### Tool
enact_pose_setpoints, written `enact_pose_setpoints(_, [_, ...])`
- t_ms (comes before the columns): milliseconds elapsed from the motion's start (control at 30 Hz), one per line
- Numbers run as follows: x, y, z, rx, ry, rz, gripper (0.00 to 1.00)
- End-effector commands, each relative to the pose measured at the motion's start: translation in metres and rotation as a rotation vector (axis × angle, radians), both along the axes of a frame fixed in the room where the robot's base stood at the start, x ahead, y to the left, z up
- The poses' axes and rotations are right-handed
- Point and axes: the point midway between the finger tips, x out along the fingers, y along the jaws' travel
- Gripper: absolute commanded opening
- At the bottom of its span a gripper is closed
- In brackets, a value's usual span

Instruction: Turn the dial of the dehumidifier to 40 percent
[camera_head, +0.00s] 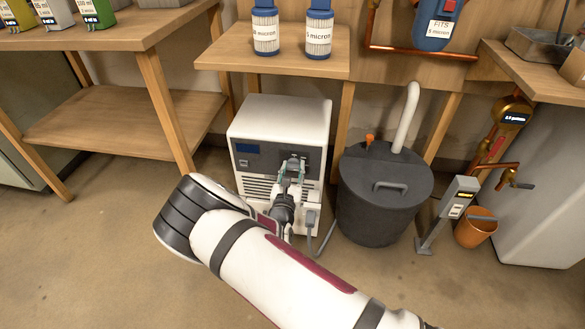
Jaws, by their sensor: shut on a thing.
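The dehumidifier (280,115) is a white box with a dark front panel and vent slots, standing on the floor under a wooden shelf. A small blue display (247,148) shows at the left of its panel; I cannot read it. My gripper (292,165) is at the right part of the panel, with its fingers shut on what I take to be the dial. The dial is mostly hidden by the fingers, so its setting and marks cannot be read. My arm reaches in from the lower right and covers part of the lower front.
A dark lidded tank (385,205) with a white pipe stands close on the right. Beyond it are a grey post (448,212) and an orange bucket (474,228). Two filter cartridges (318,32) stand on the shelf (270,62) above. The floor at left is clear.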

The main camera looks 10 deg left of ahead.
Motion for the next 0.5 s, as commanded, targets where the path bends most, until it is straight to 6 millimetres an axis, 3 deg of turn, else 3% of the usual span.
enact_pose_setpoints(500, [-0.0003,-0.0001,0.0010,-0.469,0.017,0.002,0.06])
